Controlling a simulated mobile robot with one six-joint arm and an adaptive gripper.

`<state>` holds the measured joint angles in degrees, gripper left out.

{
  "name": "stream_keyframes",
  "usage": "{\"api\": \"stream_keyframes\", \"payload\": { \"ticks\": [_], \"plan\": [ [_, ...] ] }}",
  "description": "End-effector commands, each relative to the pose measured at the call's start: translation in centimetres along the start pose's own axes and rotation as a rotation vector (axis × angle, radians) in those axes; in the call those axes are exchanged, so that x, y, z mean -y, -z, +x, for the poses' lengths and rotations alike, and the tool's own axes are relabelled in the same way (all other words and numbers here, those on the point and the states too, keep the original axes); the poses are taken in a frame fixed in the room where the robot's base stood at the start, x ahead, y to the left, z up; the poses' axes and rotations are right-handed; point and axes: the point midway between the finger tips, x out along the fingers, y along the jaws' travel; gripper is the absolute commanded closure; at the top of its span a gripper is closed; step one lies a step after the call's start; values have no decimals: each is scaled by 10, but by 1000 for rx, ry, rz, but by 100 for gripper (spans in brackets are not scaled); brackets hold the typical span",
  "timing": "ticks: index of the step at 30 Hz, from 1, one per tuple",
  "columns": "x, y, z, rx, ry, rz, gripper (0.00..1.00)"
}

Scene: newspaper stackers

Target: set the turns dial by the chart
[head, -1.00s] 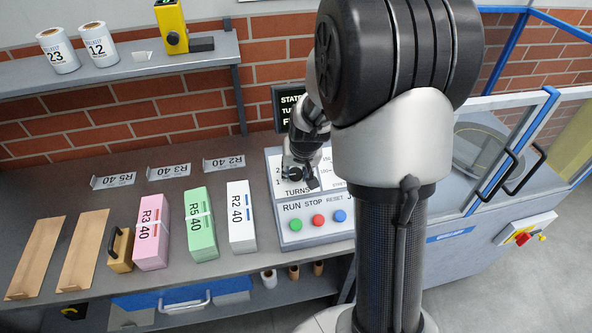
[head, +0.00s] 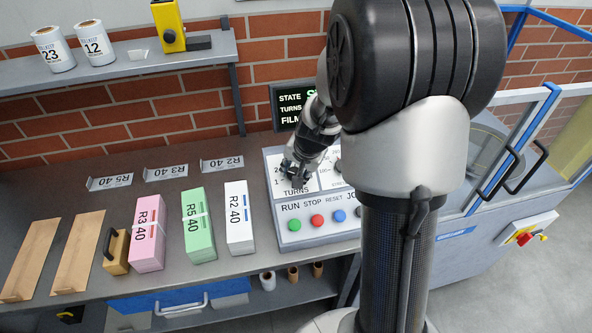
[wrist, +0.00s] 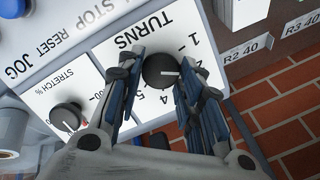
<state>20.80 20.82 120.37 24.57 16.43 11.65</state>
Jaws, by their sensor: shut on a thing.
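The turns dial (wrist: 160,70) is a round dark knob with a white pointer line, on a white face marked TURNS with numbers around it. In the wrist view its pointer is toward the right finger, which hides part of the scale; I cannot tell the exact number. My gripper (wrist: 157,82) has one finger on each side of the knob and is shut on it. In the head view my gripper (head: 296,172) is over the upper left of the control panel (head: 292,238) and hides the dial. I cannot make out a chart.
A stretch dial (wrist: 66,117) sits beside the turns dial. Green, red and blue buttons (head: 317,220) line the panel front. A dark display (head: 288,108) stands behind. Pink (head: 149,235), green (head: 198,225) and white (head: 239,218) paper stacks stand left of the panel.

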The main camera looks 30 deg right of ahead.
Motion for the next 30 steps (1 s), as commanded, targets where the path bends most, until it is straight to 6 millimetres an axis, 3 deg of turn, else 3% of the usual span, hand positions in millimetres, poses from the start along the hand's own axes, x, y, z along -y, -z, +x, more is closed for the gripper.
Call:
{"api": "stream_keyframes", "payload": {
  "ticks": [10,11,19,30],
  "plan": [
    [0,0,0,0,0,2,90],
    [0,0,0,0,0,2,64],
    [0,0,0,0,0,1,46],
    [0,0,-3,-1,1,1,46]
  ]
}}
